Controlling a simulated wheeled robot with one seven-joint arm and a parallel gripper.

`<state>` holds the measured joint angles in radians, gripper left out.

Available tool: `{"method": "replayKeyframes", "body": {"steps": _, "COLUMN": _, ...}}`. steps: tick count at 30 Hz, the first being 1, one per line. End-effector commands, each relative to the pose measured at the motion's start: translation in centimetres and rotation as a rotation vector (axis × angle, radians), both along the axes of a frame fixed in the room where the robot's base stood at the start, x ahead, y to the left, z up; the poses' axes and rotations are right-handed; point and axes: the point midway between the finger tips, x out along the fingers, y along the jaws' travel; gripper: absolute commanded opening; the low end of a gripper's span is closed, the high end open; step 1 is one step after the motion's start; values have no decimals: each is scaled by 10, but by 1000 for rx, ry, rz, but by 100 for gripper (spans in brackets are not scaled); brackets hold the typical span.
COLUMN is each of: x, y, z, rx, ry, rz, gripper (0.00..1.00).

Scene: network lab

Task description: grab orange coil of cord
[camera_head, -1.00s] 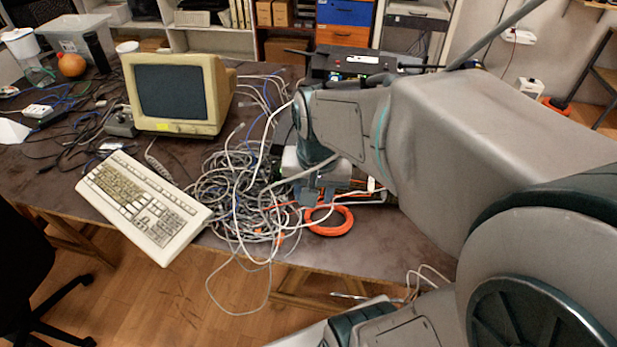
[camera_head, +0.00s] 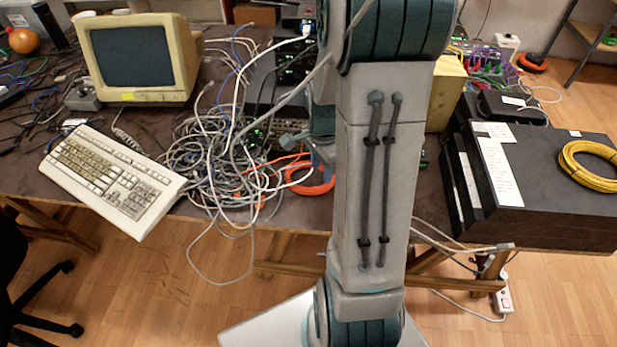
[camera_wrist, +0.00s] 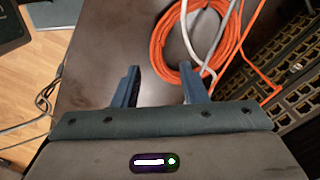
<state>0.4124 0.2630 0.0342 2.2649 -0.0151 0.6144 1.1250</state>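The orange coil of cord (camera_head: 308,190) lies on the dark table beside the grey cable tangle. In the head view its right part is hidden by my arm. In the wrist view the orange coil (camera_wrist: 157,50) lies just beyond my gripper, ahead and to the right, with a white cable crossing over it. My gripper (camera_wrist: 161,72) is open, its two blue fingers apart with bare tabletop seen between them. The right fingertip overlaps the coil's near edge in the picture; I cannot tell whether they touch.
A large tangle of grey cables (camera_head: 215,165) lies left of the coil. Black slotted network gear (camera_wrist: 285,85) stands close on the right. The keyboard (camera_head: 112,180) and monitor (camera_head: 140,58) are farther left. A yellow cord coil (camera_head: 590,183) rests on black boxes at right.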

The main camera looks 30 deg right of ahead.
Motion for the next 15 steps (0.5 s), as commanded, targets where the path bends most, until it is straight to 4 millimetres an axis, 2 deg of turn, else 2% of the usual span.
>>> {"method": "replayKeyframes", "body": {"steps": 3, "x": -1, "y": 0, "z": -13, "rx": 1, "ry": 2, "rz": 0, "gripper": 39}}
{"method": "replayKeyframes", "body": {"steps": 8, "x": -2, "y": 0, "z": -21, "rx": 0, "ry": 2, "rz": 1, "gripper": 39}}
{"method": "replayKeyframes", "body": {"steps": 15, "x": -6, "y": -1, "z": -54, "rx": 2, "ry": 4, "rz": 2, "gripper": 39}}
